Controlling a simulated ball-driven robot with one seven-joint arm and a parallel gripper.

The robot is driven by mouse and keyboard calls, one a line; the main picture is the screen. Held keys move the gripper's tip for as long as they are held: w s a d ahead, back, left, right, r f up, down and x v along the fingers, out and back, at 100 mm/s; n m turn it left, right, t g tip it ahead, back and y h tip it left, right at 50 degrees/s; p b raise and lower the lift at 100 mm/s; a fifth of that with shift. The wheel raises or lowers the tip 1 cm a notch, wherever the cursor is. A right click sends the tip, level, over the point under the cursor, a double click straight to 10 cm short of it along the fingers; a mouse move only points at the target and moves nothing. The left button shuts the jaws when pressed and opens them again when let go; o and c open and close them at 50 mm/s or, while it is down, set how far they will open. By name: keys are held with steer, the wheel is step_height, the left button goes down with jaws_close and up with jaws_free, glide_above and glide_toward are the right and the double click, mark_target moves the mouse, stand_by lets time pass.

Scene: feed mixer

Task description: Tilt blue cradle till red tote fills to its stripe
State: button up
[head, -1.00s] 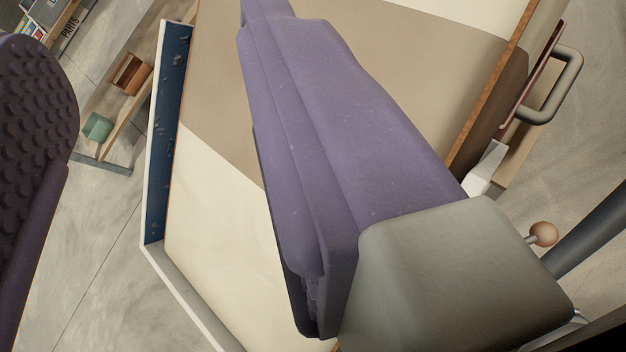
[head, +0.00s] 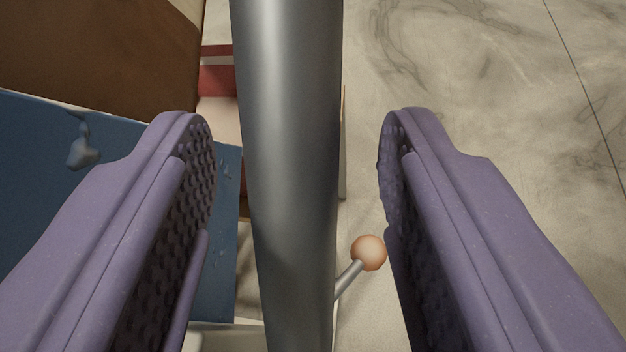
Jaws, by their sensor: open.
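My gripper (head: 297,118) is open, with its two purple, knobbed fingers on either side of a thick grey metal bar (head: 290,60). Gaps show between the bar and both fingers. The bar runs from top to bottom of the view. At the left is a blue panel (head: 40,160) with chipped paint, which looks like part of the blue cradle. My left finger hides part of it. Behind the bar, a small piece of a red thing with a pale stripe (head: 217,80) shows, likely the red tote. Its inside and fill level are hidden.
An orange ball knob (head: 369,252) on a short metal rod sticks out right of the bar, close to my right finger. A brown panel (head: 100,45) stands at the upper left. Bare marbled floor (head: 480,70) lies to the right.

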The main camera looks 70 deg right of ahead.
steer(key=shift+d+f, duration=0.1)
steer(key=shift+d, duration=0.1)
steer(key=shift+c, duration=0.5)
jaws_close()
stand_by(0.9)
